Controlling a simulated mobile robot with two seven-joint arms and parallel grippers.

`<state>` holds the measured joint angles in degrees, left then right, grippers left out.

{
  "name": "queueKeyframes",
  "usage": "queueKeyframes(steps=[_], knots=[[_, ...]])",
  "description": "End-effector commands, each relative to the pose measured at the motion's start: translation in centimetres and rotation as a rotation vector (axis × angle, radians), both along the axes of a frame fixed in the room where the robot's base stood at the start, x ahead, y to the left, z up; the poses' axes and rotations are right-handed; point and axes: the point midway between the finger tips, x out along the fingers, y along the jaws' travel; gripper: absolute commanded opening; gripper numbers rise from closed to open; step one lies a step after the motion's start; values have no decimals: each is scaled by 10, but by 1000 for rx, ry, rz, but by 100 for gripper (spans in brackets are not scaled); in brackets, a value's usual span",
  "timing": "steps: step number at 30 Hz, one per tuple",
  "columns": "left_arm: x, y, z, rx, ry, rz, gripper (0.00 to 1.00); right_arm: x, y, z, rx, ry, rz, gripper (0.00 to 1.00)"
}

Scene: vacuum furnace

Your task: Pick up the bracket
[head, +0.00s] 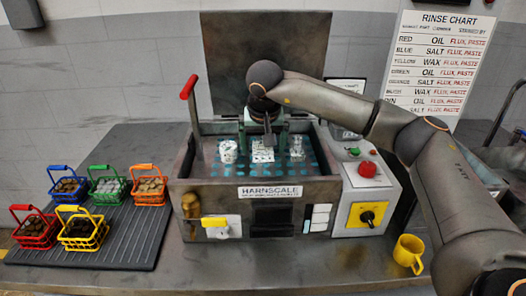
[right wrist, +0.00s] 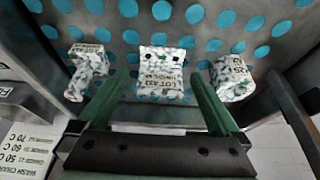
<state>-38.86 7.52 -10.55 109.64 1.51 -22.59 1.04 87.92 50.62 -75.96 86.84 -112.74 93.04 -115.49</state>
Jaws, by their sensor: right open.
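Three white, dark-speckled parts stand in the open basin of the machine. The middle one, a block with two dark holes and lettering, looks most like the bracket (head: 262,153); it also shows in the right wrist view (right wrist: 161,75). My right gripper (head: 268,137) is open above the basin, pointing down over this middle part. In the right wrist view its green fingers (right wrist: 158,82) lie one on each side of the part, with gaps between. Whether the fingertips are down at its height I cannot tell. My left gripper is not in view.
The other speckled parts stand close on either side, one rounded (head: 228,151), one narrower (head: 297,148). The basin (head: 190,160) has raised walls, an upright lid (head: 265,50) and a red-tipped lever (head: 189,88). Coloured baskets (head: 150,186) stand left; a yellow mug (head: 408,252) stands right.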

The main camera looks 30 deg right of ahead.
Motion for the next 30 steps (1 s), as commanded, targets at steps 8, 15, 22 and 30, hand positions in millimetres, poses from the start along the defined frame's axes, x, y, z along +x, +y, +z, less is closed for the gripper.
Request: queueKeyframes(steps=[8, 15, 22, 30], knots=[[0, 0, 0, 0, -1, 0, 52, 0, 0, 0, 0, 0, 0, 78], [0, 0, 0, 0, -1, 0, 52, 0, 0, 1, 0, 0, 0, 50], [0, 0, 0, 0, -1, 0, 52, 0, 0, 1, 0, 0, 0, 25], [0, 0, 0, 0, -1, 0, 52, 0, 0, 1, 0, 0, 0, 0]])
